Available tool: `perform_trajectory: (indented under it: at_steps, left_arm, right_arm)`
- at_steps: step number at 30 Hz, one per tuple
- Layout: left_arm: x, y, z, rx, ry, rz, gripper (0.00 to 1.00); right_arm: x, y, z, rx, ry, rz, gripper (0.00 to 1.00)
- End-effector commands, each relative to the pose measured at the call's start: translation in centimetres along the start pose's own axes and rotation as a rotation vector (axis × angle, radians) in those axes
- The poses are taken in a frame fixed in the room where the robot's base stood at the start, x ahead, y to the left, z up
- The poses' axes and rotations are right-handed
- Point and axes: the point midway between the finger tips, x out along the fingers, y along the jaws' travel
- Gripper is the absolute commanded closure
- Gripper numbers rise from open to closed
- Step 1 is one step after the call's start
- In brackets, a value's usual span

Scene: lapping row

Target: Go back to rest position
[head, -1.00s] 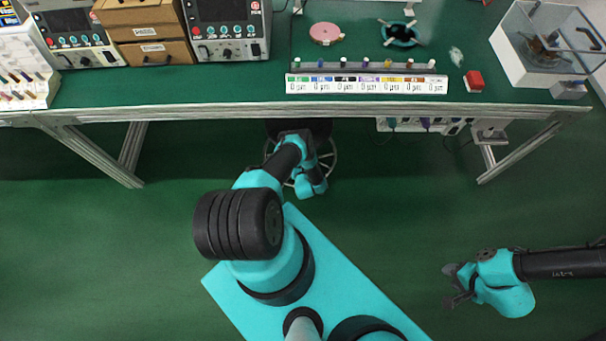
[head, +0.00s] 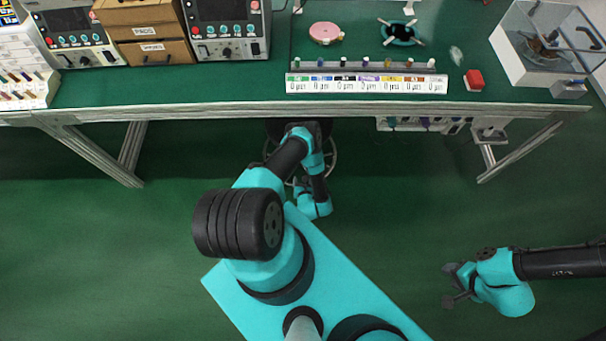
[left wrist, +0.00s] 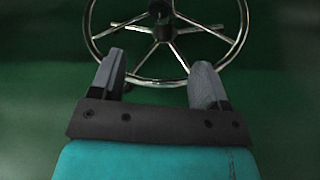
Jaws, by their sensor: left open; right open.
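My left gripper shows in the left wrist view (left wrist: 158,85) with its two grey fingers apart and nothing between them. In the head view my left arm is folded in front of the table, and its gripper is hard to make out there. My right gripper (head: 452,286) is at the lower right of the head view, over the green floor. Its dark fingers are spread and empty. Both grippers are below and in front of the table edge, clear of everything on the table.
The green-topped table (head: 200,90) runs across the back. It carries a labelled strip (head: 366,84), a pink disc (head: 325,33), a red block (head: 474,80) and a clear-lidded box (head: 510,65). A stool's metal ring (left wrist: 170,80) is beyond my left gripper.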

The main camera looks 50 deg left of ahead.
Motion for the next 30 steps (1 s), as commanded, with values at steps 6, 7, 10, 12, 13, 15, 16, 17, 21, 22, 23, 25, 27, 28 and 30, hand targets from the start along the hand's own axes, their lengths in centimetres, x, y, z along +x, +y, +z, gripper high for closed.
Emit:
perform_trajectory:
  at_steps: [6, 7, 10, 12, 13, 15, 16, 17, 21, 22, 23, 25, 27, 28, 30]
  left_arm:
    - [0.0, 0.0, 0.0, 0.0, 0.0, 0.0, 0.31]
    - [0.0, 0.0, 0.0, 0.0, 0.0, 0.0, 0.31]
    - [0.0, 0.0, 0.0, 0.0, 0.001, 0.0, 0.31]
    - [0.0, 0.0, 0.0, 0.003, 0.001, -0.001, 0.31]
    - [0.1, -0.1, 0.1, 0.007, 0.002, -0.003, 0.31]
    - [0.2, -0.3, 0.4, 0.03, 0.01, -0.015, 0.31]
    - [0.3, -0.5, 0.7, 0.046, 0.015, -0.023, 0.31]
    - [0.4, -0.7, 1.0, 0.068, 0.021, -0.033, 0.31]
    - [0.9, -2.1, 3.3, 0.234, 0.063, -0.116, 0.31]
    - [1.0, -2.6, 4.0, 0.281, 0.072, -0.141, 0.31]
    - [1.0, -3.0, 4.6, 0.334, 0.083, -0.169, 0.31]
    - [0.9, -4.0, 6.2, 0.463, 0.101, -0.238, 0.31]
    - [0.6, -5.0, 7.8, 0.595, 0.112, -0.313, 0.31]
    - [0.4, -5.4, 8.6, 0.652, 0.114, -0.346, 0.31]
    - [-0.1, -6.2, 10.2, 0.785, 0.114, -0.424, 0.31]
  right_arm:
    - [0.0, 0.0, 0.0, 0.0, 0.0, 0.0, 0.57]
    - [0.0, 0.0, 0.0, 0.0, 0.0, 0.0, 0.57]
    - [0.0, 0.0, 0.0, 0.0, 0.0, 0.0, 0.57]
    - [0.0, 0.0, 0.0, 0.0, 0.0, 0.0, 0.57]
    - [0.0, 0.0, 0.0, 0.0, 0.0, 0.0, 0.57]
    - [0.0, 0.0, 0.0, 0.0, 0.0, 0.0, 0.57]
    - [0.0, 0.0, 0.0, 0.0, 0.0, 0.0, 0.57]
    - [0.0, 0.0, 0.0, 0.0, 0.0, 0.0, 0.57]
    - [0.0, 0.0, 0.0, 0.0, 0.0, 0.0, 0.57]
    - [0.0, 0.0, 0.0, 0.0, 0.0, 0.0, 0.57]
    - [0.0, 0.0, 0.0, 0.0, 0.0, 0.0, 0.57]
    - [0.0, 0.0, 0.0, 0.0, 0.0, 0.0, 0.57]
    - [0.0, 0.0, 0.0, 0.0, 0.0, 0.0, 0.57]
    - [0.0, 0.0, 0.0, 0.0, 0.0, 0.0, 0.57]
    - [0.0, 0.0, 0.0, 0.0, 0.0, 0.0, 0.57]
